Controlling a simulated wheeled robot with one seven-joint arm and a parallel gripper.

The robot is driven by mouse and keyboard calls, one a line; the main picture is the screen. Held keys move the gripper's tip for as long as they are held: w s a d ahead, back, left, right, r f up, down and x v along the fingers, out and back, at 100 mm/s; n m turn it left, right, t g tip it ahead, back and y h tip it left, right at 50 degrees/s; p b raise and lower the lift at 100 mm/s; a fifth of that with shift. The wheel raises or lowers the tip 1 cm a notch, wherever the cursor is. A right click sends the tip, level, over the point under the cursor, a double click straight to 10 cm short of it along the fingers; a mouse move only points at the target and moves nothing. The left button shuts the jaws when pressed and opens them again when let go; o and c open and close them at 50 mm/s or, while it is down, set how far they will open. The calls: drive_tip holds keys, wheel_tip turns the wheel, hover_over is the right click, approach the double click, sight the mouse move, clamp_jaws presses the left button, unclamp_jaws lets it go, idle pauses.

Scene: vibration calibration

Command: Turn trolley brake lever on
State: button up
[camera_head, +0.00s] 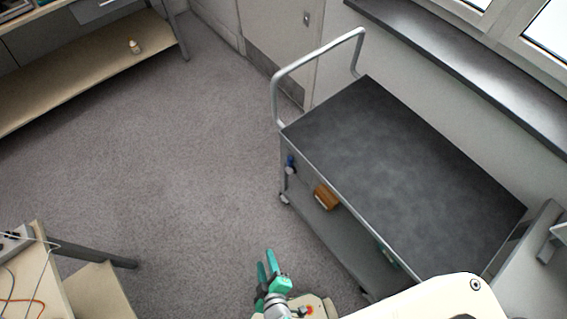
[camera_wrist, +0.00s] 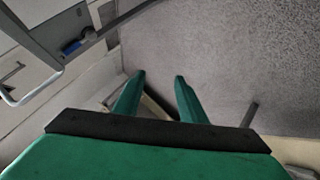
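The trolley (camera_head: 405,175) has a dark flat top, a lower shelf and a bent grey push handle (camera_head: 318,57) at its far left end. A blue brake lever (camera_head: 291,163) is on the trolley's left side near the handle end, just below the top. It also shows as a small blue piece in the wrist view (camera_wrist: 72,47), at upper left. My gripper (camera_head: 266,262) has green fingers, which stand apart with nothing between them. It is over the floor in front of the trolley, well short of the lever and touching nothing.
A brown block (camera_head: 326,196) sits on the trolley's lower shelf. A bench with cables (camera_head: 45,265) stands at lower left, and a shelf unit (camera_head: 85,70) at upper left. The grey carpet (camera_head: 170,150) between them is clear. A wall with a window sill (camera_head: 460,60) lies behind the trolley.

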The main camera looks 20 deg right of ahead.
drive_tip(key=w+d+f+n+g+h, duration=0.25)
drive_tip(key=w+f+n, duration=0.3)
drive_tip(key=f, duration=0.45)
drive_tip(key=n+g+h, duration=0.2)
drive_tip(key=n+h, duration=0.6)
drive_tip(key=h, duration=0.6)
approach(288, 162)
drive_tip(key=x, duration=0.8)
drive_tip(key=shift+w+d, duration=0.1)
drive_tip(key=shift+c, duration=0.7)
drive_tip(key=shift+f, duration=0.1)
clamp_jaws()
